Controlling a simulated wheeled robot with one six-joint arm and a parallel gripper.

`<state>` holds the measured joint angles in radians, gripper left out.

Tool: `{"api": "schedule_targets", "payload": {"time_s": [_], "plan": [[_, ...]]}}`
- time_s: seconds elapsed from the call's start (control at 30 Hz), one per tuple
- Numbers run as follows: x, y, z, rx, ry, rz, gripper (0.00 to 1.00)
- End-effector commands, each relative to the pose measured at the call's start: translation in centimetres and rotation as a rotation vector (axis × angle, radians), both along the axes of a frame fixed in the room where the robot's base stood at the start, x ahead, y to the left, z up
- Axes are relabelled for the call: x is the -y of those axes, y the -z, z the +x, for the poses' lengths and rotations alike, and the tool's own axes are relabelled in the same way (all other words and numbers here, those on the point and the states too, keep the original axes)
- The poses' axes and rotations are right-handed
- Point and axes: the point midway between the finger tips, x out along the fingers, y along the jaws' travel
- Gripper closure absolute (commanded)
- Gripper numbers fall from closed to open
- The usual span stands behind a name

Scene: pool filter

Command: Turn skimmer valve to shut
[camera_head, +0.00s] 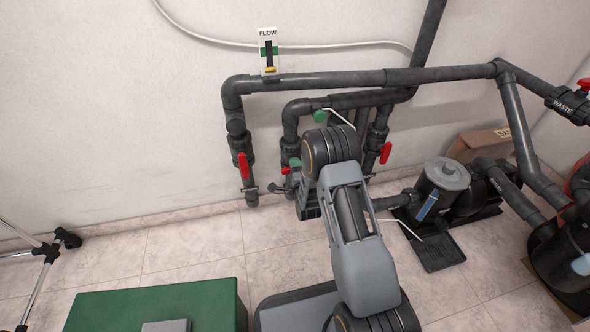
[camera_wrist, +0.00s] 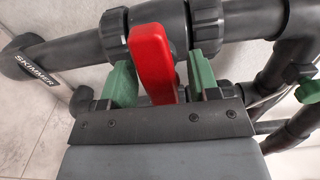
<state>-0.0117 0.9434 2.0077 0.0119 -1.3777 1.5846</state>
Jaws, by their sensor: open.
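The skimmer valve's red handle (camera_wrist: 151,62) stands between my gripper's two green fingers in the wrist view. Its black pipe carries the label SKIMMER (camera_wrist: 37,75) at the left. My gripper (camera_wrist: 161,77) is open, with a finger on each side of the handle. A gap shows on both sides, though contact deeper in is hard to judge. In the head view, my gripper (camera_head: 290,167) is at the middle pipe, mostly hidden behind my arm. Only a small red piece of a handle (camera_head: 285,170) shows there.
Another red valve handle (camera_head: 243,165) hangs close on the left, and one more (camera_head: 385,153) is on the right. A green knob (camera_head: 320,116) sits above my gripper. A pump (camera_head: 443,181) stands at right. A green box (camera_head: 158,305) is in front.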

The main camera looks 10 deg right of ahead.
Motion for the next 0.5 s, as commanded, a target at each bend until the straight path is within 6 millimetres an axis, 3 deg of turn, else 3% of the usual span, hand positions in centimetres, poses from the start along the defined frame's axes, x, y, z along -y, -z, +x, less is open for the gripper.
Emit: {"api": "schedule_targets", "payload": {"time_s": [0.27,0.5], "plan": [[0.0,-0.1,-0.7,0.0,0.0,-0.001,0.45],[0.0,-0.3,-4.9,-0.004,0.0,-0.001,0.45]]}}
